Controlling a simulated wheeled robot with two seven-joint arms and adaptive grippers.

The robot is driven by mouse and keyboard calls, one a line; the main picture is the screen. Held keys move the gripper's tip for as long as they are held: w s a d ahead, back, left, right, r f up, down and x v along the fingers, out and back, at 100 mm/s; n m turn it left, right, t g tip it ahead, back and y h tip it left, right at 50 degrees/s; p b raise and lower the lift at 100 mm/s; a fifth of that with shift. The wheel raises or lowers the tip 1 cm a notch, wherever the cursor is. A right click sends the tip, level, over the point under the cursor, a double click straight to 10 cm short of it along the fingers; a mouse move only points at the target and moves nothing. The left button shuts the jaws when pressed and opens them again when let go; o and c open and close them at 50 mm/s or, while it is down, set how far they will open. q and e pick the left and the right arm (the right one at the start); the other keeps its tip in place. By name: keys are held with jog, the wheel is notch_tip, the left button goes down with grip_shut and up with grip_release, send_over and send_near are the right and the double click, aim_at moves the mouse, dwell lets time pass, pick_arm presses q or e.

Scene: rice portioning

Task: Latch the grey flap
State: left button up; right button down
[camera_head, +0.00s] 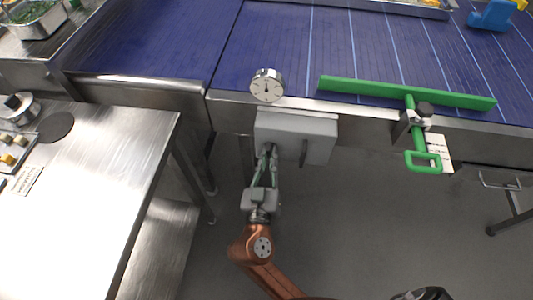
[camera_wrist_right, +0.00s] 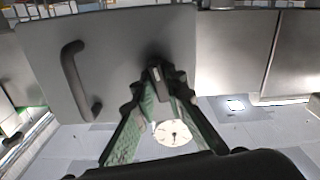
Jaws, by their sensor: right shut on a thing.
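The grey flap (camera_head: 318,140) is the front of a grey box on the near side of the conveyor, and it appears closed. It carries a dark bar handle (camera_head: 304,152), which also shows in the wrist view (camera_wrist_right: 75,75). My right gripper (camera_head: 267,153) is at the flap's front, left of the handle in the head view. In the wrist view its green-sided fingers (camera_wrist_right: 158,84) close on a small dark latch knob (camera_wrist_right: 156,72) on the flap. The fingers partly hide the knob, so its turn is hard to tell. My left gripper is not in view.
A round dial (camera_head: 267,86) stands on the conveyor edge above the box. A green guide bar (camera_head: 440,95) with a green handle (camera_head: 423,162) is to the right. A steel table (camera_head: 100,180) stands at the left.

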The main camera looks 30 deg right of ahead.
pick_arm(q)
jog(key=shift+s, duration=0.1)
pick_arm(e)
jog(key=shift+f, duration=0.1)
pick_arm(q)
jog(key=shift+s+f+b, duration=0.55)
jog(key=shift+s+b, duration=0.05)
jog(key=shift+b, duration=0.2)
pick_arm(e)
jog(key=shift+f+m, duration=0.1)
jog(key=shift+m, duration=0.7)
pick_arm(q)
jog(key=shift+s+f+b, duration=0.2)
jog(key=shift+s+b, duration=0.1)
jog(key=shift+b, duration=0.05)
pick_arm(e)
jog(key=shift+m, duration=0.4)
jog(key=shift+r, duration=0.25)
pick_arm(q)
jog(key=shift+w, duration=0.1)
pick_arm(e)
jog(key=c, duration=2.2)
grip_release()
jog(key=shift+d, duration=0.1)
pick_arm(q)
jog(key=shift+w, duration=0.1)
pick_arm(e)
jog(key=o, duration=1.3)
jog(key=shift+f, duration=0.1)
